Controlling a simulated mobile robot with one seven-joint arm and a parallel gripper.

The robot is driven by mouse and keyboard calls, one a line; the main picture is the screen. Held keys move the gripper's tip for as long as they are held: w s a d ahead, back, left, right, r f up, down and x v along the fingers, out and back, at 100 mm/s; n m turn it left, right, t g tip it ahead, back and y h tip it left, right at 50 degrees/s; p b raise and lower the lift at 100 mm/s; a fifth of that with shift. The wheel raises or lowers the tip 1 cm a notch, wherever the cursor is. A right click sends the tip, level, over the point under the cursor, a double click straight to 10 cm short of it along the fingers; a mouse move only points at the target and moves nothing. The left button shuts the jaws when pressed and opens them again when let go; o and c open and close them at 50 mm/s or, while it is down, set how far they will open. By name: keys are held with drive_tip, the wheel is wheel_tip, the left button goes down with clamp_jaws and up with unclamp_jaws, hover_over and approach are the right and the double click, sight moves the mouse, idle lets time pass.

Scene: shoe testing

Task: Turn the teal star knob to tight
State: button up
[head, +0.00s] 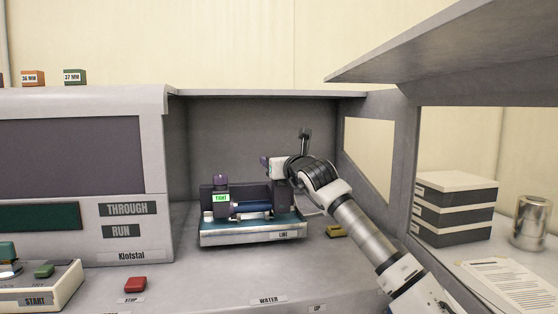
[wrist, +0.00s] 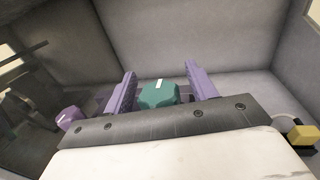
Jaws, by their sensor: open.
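The teal star knob (wrist: 158,96) shows in the wrist view between the two purple fingers of my gripper (wrist: 161,72). A white mark lies on its top. The fingers stand apart on either side of it, with a visible gap at least on the right. In the head view my gripper (head: 266,164) is above the right part of the test fixture (head: 252,237), and the knob is mostly hidden there. A green label reading TIGHT (head: 221,197) is on the fixture's left post.
A purple knob (head: 221,179) tops the left post; a purple piece (wrist: 70,117) shows at left in the wrist view. A yellow block (head: 336,231) lies right of the fixture. The bay's walls enclose the back and sides. A red button (head: 135,284) sits at front left.

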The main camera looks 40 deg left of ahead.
drive_tip(key=c, duration=1)
